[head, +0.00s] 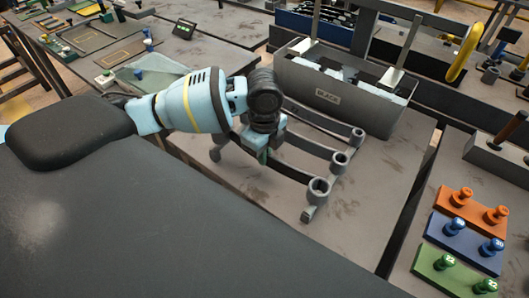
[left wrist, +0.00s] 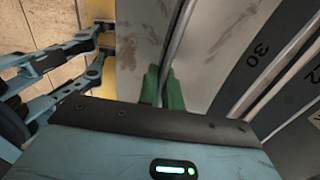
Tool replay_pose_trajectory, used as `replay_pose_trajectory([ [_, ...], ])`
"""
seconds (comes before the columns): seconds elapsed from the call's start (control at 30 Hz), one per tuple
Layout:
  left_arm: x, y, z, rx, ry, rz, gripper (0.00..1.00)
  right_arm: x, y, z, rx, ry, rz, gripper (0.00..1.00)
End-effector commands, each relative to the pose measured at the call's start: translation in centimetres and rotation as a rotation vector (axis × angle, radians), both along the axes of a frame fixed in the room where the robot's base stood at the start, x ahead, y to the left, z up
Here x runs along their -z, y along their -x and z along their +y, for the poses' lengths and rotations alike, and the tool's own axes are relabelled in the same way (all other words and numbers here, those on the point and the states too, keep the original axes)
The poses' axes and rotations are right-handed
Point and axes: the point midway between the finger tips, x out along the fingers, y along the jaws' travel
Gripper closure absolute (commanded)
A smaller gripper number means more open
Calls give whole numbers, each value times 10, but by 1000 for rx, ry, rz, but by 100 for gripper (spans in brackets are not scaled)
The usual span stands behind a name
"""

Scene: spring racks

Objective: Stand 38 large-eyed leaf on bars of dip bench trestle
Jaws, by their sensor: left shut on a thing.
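In the head view my left gripper (head: 262,150) is low over the bench, among dark curved bars. In the left wrist view its green fingers (left wrist: 163,88) are shut on a thin grey bar seen edge-on, taken to be the leaf (left wrist: 180,38); its number is not readable. Dark bars (head: 300,135) with round eyes or sockets at their right ends, such as the nearest one (head: 318,187), stand on the grey bench (head: 370,195). I cannot tell which are leaf and which are trestle, or whether the held leaf touches the bars. My right gripper is not in view.
A grey tank marked BLACK (head: 327,96) stands close behind the bars. Orange (head: 470,212), blue (head: 462,240) and green (head: 447,270) blocks with knobs lie on the right bench. Dark strips, one numbered 30 (left wrist: 258,55), show in the wrist view.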

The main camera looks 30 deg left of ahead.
Motion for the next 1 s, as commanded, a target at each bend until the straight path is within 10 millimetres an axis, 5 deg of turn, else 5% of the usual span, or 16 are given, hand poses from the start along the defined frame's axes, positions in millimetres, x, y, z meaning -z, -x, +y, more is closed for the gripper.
replay_pose_trajectory([
  [0.97, 5, -2, 0, 0, 3, -9, 100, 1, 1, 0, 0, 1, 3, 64],
  [1.0, 6, -2, 0, 0, 3, -10, 92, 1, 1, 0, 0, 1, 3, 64],
])
